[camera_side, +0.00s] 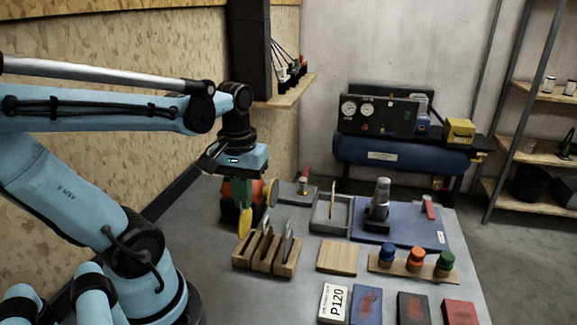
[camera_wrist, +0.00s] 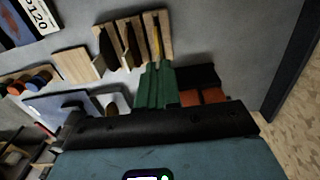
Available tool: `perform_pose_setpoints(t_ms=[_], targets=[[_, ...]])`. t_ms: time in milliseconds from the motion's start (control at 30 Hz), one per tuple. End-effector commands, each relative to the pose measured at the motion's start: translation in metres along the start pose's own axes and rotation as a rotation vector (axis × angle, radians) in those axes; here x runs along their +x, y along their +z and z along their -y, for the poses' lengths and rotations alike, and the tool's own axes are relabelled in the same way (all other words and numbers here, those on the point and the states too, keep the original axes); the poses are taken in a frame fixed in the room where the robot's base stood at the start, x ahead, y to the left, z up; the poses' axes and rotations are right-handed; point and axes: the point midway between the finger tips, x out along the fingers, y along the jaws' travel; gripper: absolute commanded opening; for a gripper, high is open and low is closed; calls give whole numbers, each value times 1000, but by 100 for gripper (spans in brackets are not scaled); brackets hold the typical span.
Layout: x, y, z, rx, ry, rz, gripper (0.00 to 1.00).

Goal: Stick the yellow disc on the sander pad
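The yellow disc (camera_side: 244,226) hangs edge-on under my gripper (camera_side: 241,205), above the left end of the wooden slotted rack (camera_side: 285,270). In the wrist view the yellow disc (camera_wrist: 156,38) is a thin strip at the tips of my green fingers (camera_wrist: 154,68), which lie close together on its edge. I cannot tell whether its lower edge is still within the slot.
An orange and black machine with a round wheel (camera_side: 271,192) stands close behind my gripper. A grey tray (camera_side: 323,222) lies between rack and mat. A wooden board (camera_side: 338,258), coloured knobs (camera_side: 416,258) and a P120 card (camera_side: 334,302) lie nearer the front.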

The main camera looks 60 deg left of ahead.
Motion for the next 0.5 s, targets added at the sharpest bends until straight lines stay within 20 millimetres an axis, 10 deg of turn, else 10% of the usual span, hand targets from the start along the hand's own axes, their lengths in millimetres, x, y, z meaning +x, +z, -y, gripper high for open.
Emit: perform_pose_setpoints(t_ms=[500], targets=[[-33, 0, 0, 0, 0, 0, 0]])
